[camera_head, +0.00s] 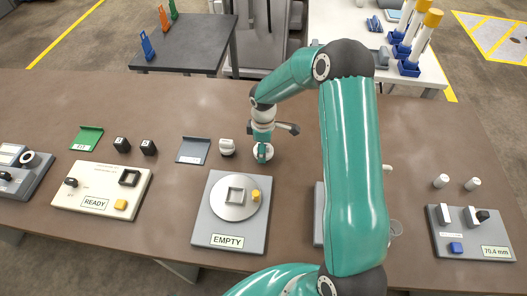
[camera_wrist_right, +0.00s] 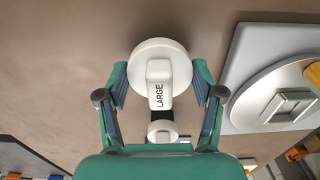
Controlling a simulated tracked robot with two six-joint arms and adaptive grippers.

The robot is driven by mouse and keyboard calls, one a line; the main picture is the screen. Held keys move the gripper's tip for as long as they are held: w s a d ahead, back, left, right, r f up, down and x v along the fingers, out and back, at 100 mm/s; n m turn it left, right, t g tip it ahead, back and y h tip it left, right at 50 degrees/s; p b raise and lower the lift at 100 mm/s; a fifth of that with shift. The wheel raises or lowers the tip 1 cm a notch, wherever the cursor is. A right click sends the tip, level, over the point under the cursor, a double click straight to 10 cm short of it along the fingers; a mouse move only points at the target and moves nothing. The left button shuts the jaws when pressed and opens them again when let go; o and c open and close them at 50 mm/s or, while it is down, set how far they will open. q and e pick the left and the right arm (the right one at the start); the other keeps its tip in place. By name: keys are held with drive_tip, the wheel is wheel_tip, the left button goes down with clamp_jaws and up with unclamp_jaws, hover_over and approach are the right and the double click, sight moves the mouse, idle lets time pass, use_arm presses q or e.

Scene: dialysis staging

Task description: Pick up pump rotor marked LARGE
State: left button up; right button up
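The pump rotor marked LARGE is a white disc with a raised white grip (camera_wrist_right: 158,70), seen from above in the right wrist view. In the head view only its white rim (camera_head: 268,155) shows under my right gripper (camera_head: 263,153). In the right wrist view my right gripper (camera_wrist_right: 160,88) is open, with one blue-padded finger on each side of the rotor's grip and gaps between. A smaller white rotor (camera_head: 227,147) stands on the table to the left; it also shows in the right wrist view (camera_wrist_right: 162,130). My left gripper is not in view.
A grey plate labelled EMPTY (camera_head: 214,226) with a round disc and square socket lies just in front of the rotor. A tilted grey tray (camera_head: 193,151) and a READY unit (camera_head: 72,197) are to the left. A grey 70.4 mm gauge block (camera_head: 454,246) is far right.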

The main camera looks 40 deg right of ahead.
drive_tip(key=c, duration=0.6)
drive_tip(key=shift+r, duration=0.15)
